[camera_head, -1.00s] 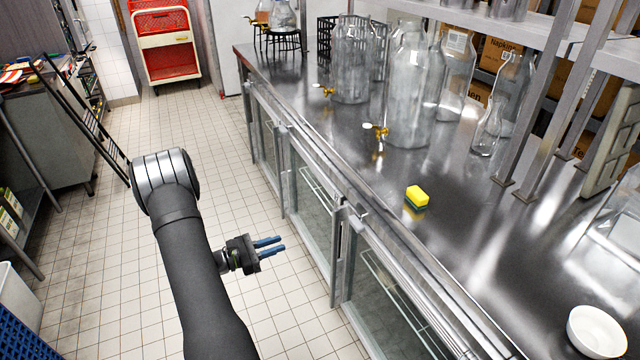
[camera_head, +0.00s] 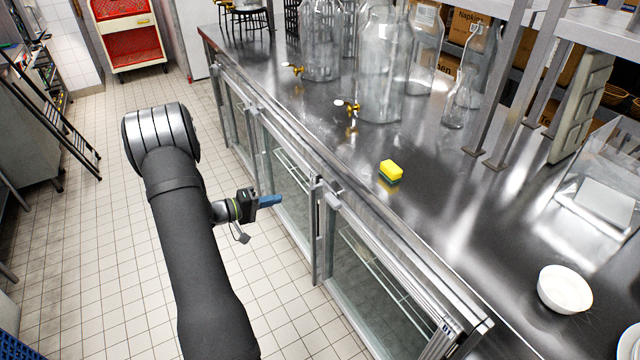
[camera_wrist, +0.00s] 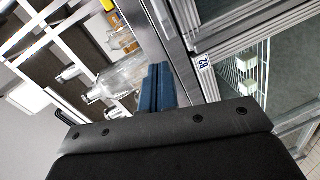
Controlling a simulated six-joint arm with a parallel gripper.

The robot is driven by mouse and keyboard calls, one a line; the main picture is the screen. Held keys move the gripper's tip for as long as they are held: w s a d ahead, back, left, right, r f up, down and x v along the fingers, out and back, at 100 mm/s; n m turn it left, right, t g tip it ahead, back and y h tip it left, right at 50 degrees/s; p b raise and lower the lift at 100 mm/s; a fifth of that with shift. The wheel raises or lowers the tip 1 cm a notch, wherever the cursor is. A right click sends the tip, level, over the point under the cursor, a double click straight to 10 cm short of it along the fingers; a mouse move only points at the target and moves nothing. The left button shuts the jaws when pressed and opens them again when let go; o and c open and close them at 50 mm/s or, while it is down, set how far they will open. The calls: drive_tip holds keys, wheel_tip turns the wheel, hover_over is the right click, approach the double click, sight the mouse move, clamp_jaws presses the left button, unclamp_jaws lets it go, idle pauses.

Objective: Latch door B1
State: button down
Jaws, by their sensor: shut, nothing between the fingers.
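In the head view, door B1 (camera_head: 365,268) is the near glass door with a metal frame under the counter. Its B1 label (camera_head: 447,327) is at the lower right of its top rail. I cannot tell whether it stands slightly ajar, and no latch is clear. My gripper (camera_head: 270,201) is left of the doors, over the floor, with blue fingers pointing toward the cabinet. It is shut, empty and appears apart from the doors. In the wrist view, my gripper's fingers (camera_wrist: 158,88) are together, and a B2 label (camera_wrist: 203,62) shows on a neighbouring frame.
The steel counter (camera_head: 440,215) runs above the doors. On it are a yellow-green sponge (camera_head: 391,171), a white bowl (camera_head: 565,289) and glass jars (camera_head: 385,75) with brass taps. A black ladder (camera_head: 55,120) stands at left. The tiled floor (camera_head: 105,220) beside the cabinet is clear.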

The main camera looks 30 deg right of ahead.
drive_tip(key=d+r+m+y, duration=0.1)
drive_tip(key=d+r+m, duration=0.4)
drive_tip(key=m, duration=1)
drive_tip(key=shift+w+d+m, duration=0.3)
drive_tip(key=shift+w+d, duration=0.15)
drive_tip(key=shift+d, duration=0.55)
hover_over(330, 195)
drive_tip(key=w+a, duration=0.1)
drive_tip(key=w, duration=0.3)
wheel_tip(330, 195, down, 3)
drive_tip(key=shift+w+f, duration=0.15)
drive_tip(key=shift+f, duration=1.6)
